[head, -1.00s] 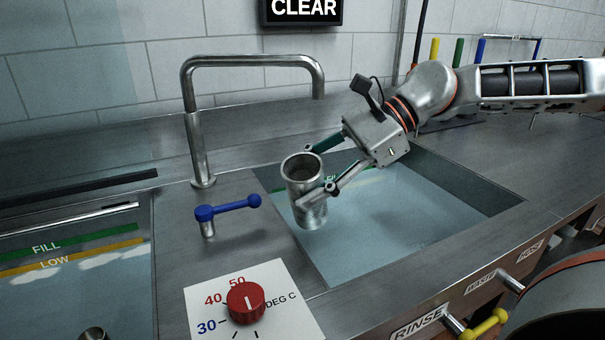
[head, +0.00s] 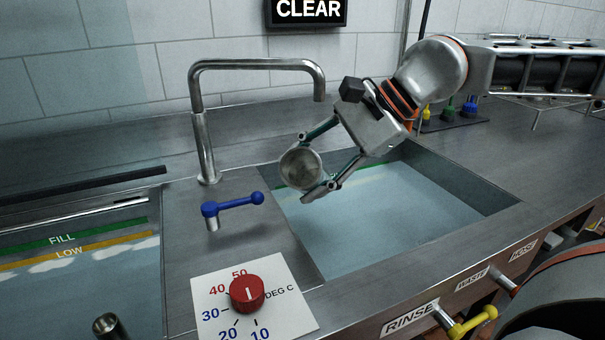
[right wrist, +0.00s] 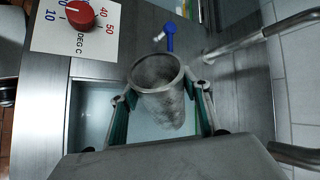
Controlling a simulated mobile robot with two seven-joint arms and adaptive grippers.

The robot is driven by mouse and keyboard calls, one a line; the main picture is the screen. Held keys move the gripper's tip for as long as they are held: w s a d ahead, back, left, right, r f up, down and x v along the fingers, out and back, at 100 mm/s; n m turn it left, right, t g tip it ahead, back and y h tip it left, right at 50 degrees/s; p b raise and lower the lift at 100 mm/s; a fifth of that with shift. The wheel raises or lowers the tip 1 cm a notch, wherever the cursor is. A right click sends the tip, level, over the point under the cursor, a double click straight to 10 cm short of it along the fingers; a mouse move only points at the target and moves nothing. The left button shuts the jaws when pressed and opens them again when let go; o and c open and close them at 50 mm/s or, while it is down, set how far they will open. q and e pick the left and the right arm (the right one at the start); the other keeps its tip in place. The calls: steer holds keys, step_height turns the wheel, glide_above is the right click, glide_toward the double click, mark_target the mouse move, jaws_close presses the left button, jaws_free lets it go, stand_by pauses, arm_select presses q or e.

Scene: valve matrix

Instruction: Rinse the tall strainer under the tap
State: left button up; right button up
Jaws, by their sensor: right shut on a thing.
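The tall strainer (head: 301,169) is a grey metal mesh cup, held between the fingers of my right gripper (head: 310,168) over the left part of the sink basin. In the head view its round face is turned toward the camera, so it looks tilted. In the right wrist view the strainer (right wrist: 160,90) shows its open rim and mesh inside, between my green-padded fingers (right wrist: 160,105). The tap (head: 255,64) is a bent steel pipe; its spout end (head: 319,92) is above and behind the strainer. No water stream shows. My left gripper is not in view.
A blue lever (head: 232,204) stands left of the basin (head: 420,235), which holds water. A red dial (head: 247,293) marked in degrees sits in front. Yellow valve handle (head: 473,322) is at the front panel by the RINSE label. A FILL/LOW tank (head: 80,290) is at left.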

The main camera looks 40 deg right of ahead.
steer(key=shift+w+d+f+b, duration=0.2)
steer(key=shift+w+d+f, duration=0.15)
steer(key=shift+w+d, duration=0.8)
steer(key=shift+w+d+f+b, duration=0.35)
steer(key=shift+w+d, duration=0.45)
steer(key=shift+d, duration=0.65)
steer(key=shift+w+d+f+b, duration=0.1)
steer(key=shift+w+d+f, duration=0.3)
steer(key=shift+w+d, duration=0.95)
steer(key=shift+d, duration=0.55)
